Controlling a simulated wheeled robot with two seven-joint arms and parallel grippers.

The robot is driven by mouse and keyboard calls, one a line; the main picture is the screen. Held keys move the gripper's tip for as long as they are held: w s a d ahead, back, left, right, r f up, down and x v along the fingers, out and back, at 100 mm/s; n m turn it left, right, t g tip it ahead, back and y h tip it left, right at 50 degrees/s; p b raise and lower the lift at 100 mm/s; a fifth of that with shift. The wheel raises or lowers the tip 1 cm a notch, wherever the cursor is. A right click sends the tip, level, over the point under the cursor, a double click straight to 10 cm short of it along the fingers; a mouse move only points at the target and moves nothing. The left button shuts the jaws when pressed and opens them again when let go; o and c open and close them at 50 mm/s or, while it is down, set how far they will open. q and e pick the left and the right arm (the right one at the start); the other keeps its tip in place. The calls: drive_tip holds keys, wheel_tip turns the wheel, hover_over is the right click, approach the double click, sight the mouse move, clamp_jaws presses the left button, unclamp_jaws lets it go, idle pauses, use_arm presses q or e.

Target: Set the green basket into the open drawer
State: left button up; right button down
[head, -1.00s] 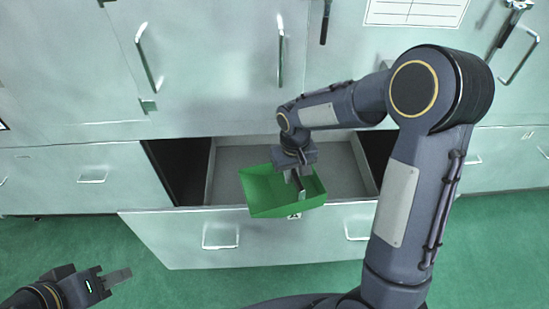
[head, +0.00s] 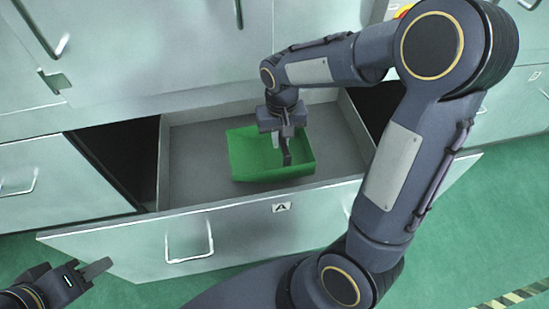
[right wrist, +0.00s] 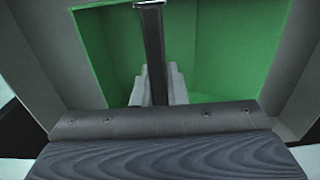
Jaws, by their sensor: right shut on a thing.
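The green basket (head: 245,155) is inside the outline of the open drawer (head: 185,160) in the head view, behind the drawer's front panel and right of its middle. I cannot tell whether it touches the drawer floor.
Dark gaps lie on both sides of the drawer. Cabinet doors (head: 150,50) stand behind it, and closed drawers (head: 50,185) lie at the left. Green floor is clear in front.

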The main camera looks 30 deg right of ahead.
sight(280, 157)
wheel_tip(280, 157, down, 7)
drive_tip(key=shift+r+b, duration=0.15)
drive_tip(key=shift+b, duration=0.5)
drive_tip(key=c, duration=1.5)
unclamp_jaws()
drive_tip(key=shift+o, duration=0.2)
